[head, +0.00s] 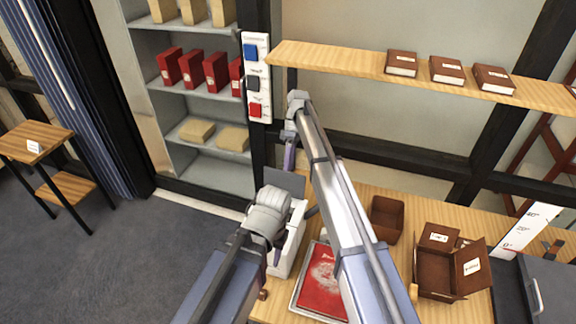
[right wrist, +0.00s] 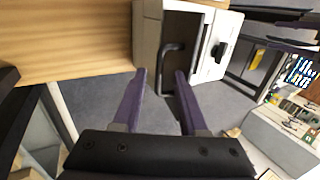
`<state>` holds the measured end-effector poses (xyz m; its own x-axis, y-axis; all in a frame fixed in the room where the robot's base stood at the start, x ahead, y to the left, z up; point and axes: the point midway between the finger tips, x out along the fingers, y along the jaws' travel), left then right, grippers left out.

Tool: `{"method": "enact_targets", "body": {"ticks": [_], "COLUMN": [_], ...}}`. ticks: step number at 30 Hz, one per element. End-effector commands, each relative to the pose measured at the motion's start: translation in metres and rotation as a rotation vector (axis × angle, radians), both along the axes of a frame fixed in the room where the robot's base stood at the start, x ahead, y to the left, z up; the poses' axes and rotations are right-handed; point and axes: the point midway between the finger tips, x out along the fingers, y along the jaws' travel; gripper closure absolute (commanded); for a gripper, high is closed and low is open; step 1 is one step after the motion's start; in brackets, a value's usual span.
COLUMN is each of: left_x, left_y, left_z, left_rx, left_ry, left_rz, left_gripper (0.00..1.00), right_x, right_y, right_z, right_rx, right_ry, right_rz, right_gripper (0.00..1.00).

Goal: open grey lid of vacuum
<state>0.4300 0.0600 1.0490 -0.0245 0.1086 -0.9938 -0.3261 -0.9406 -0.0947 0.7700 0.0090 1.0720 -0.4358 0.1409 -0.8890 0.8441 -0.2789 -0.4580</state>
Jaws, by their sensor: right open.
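The vacuum is a white machine (head: 291,248) on the left end of the wooden table, partly hidden behind my left arm. Its grey lid (head: 284,181) shows just above that arm's joint. In the right wrist view the white body (right wrist: 206,47) lies ahead, with the dark lid (right wrist: 187,27) and a dark bar handle (right wrist: 170,48). My right gripper (head: 289,166) hangs above the lid with its purple fingers apart. In its wrist view the gripper (right wrist: 161,74) is open, and the handle appears between the fingertips; contact cannot be told.
A red booklet on a tray (head: 297,304), a brown bin (head: 387,219) and an open brown box (head: 434,274) are on the table. A wooden shelf (head: 340,61) with brown books runs above. A switch panel (head: 257,78) is on the post behind.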

Motion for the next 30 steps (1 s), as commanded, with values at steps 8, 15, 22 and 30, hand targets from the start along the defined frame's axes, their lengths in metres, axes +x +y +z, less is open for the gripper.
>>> {"method": "enact_targets", "body": {"ticks": [8, 15, 22, 30], "left_x": [0.000, 0.000, 0.000, 0.000], "left_y": [0.000, 0.000, 0.000, 0.000], "left_z": [0.039, 0.059, 0.059, 0.059], "left_rx": [-0.001, -0.002, -0.003, -0.003], "left_ry": [0.000, -0.001, 0.000, 0.000], "left_rz": [0.007, 0.013, 0.013, 0.013], "left_gripper": [0.53, 0.53, 0.53, 0.53], "right_x": [0.017, 0.028, 0.029, 0.028], "right_y": [-0.005, -0.009, -0.009, -0.010], "right_z": [0.039, 0.059, 0.059, 0.059], "right_rx": [0.000, 0.000, 0.000, -0.001], "right_ry": [0.000, 0.000, 0.000, -0.001], "right_rz": [0.000, 0.001, 0.001, -0.001], "right_gripper": [0.58, 0.58, 0.58, 0.58]}}
